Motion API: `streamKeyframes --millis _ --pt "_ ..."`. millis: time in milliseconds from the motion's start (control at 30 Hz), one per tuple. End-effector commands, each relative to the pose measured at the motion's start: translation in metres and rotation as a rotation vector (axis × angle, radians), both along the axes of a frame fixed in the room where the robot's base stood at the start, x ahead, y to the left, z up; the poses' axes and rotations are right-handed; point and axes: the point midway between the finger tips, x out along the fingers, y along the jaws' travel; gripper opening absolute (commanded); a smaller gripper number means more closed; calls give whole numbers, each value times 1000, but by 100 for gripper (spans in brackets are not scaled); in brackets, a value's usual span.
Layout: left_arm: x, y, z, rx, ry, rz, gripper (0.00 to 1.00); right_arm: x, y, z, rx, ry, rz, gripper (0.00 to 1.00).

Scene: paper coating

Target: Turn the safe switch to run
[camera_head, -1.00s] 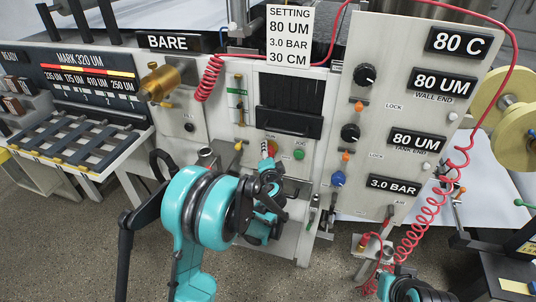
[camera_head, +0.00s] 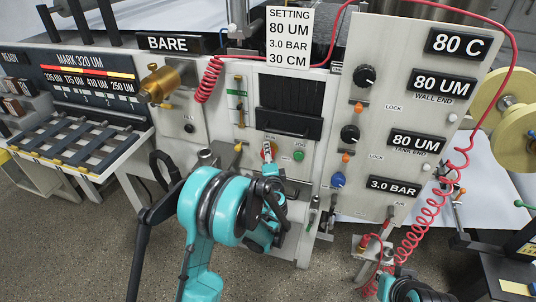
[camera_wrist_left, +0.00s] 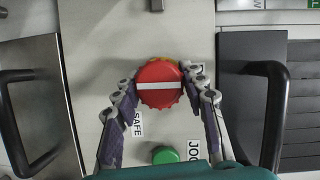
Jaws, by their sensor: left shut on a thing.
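The safe switch is a round red knob (camera_head: 267,148) with a white bar across its face, on the light panel below the dark slot. It also shows in the left wrist view (camera_wrist_left: 160,84), with the bar lying nearly level. A SAFE label (camera_wrist_left: 138,124) is at its lower left; another label at its right is mostly hidden by a finger. My left gripper (camera_wrist_left: 161,90) is shut on the knob, one finger on each side; it also shows in the head view (camera_head: 268,160). My right arm's end (camera_head: 405,288) shows at the bottom edge, its fingers unclear.
A green JOG button (camera_head: 299,155) sits close beside the switch, also in the wrist view (camera_wrist_left: 165,156). Black handles (camera_wrist_left: 22,125) stand out at both sides there. A coiled red hose (camera_head: 410,235) hangs at the right. A brass fitting (camera_head: 160,83) juts out at the left.

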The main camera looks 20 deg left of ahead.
Motion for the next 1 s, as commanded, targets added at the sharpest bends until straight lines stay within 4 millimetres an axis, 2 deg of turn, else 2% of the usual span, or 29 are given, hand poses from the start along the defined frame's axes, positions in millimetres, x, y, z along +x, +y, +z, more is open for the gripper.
streamKeyframes --millis 100,133,200,500,633,1000 --pt "0 0 0 1 0 0 13 0 0 0 0 0 0 0" --pt "0 0 0 1 0 0 47 0 0 0 0 0 0 0" --pt "0 0 0 1 0 -1 63 0 0 0 0 0 0 0" --pt "-1 0 0 0 0 -1 63 0 0 0 0 0 0 0" --pt "-10 -5 1 0 1 -2 63 0 0 0 0 0 0 0" --pt "-82 -32 5 1 0 -3 63 0 0 0 0 0 0 0"
